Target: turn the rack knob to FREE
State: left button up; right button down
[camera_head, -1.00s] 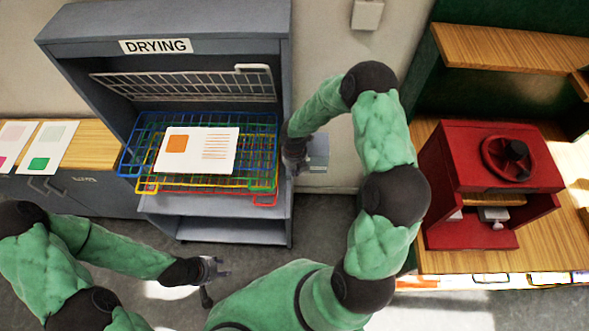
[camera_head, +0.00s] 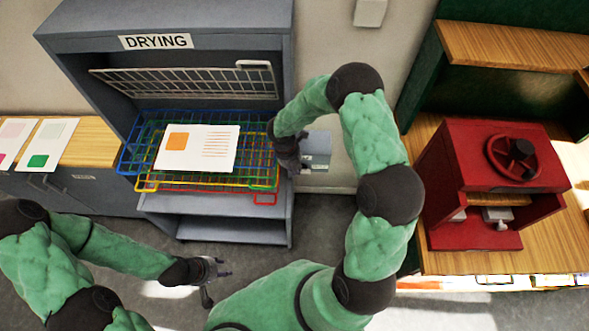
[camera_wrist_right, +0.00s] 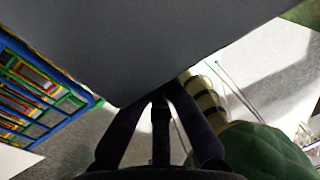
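The rack knob cannot be made out in either view. A grey box (camera_head: 316,151) sits beside the right side of the grey drying cabinet (camera_head: 180,22). My right gripper (camera_head: 287,160) is at the cabinet's right front edge, just left of the box. In the right wrist view its dark fingers (camera_wrist_right: 161,97) converge close to a large grey panel (camera_wrist_right: 150,40). Whether they touch it or hold anything is unclear. My left gripper (camera_head: 220,268) is low in front of the cabinet, fingers apart and empty.
Coloured wire racks (camera_head: 255,170) in the cabinet hold a printed sheet (camera_head: 197,148), under a raised white wire rack (camera_head: 185,84). A red press (camera_head: 490,180) stands on the wooden table at right. Cards (camera_head: 45,145) lie on the left counter.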

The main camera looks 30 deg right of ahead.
jog(key=shift+a+f+h, duration=0.15)
jog(key=shift+h, duration=0.15)
jog(key=g+h+b, duration=0.1)
jog(key=f+g+h+b, duration=0.2)
jog(key=h, duration=0.1)
jog(key=shift+w+a, duration=0.35)
jog(key=shift+a, duration=0.05)
jog(key=shift+f, duration=0.1)
jog(key=shift+f+b, duration=0.35)
jog(key=shift+f, duration=0.4)
dwell(0.5)
jog(key=shift+r, duration=0.1)
